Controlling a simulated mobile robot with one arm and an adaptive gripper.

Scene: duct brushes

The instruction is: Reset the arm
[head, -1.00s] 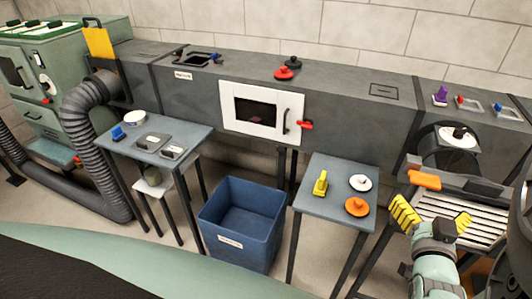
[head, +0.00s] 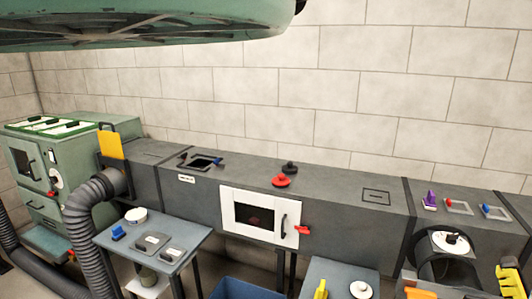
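My gripper (head: 483,280) is at the lower right of the head view, with its yellow fingers apart and nothing visible between them. It is in front of the right end of the grey duct (head: 340,190). The bottom edge of the picture cuts off the arm and part of the gripper. An orange piece (head: 420,293) shows just left of the gripper.
A white-framed hatch (head: 232,211) with a red handle is in the duct front. Two side tables (head: 196,236) (head: 338,272) and a blue bin (head: 236,289) stand before the duct. A green cabinet (head: 72,150) is at left.

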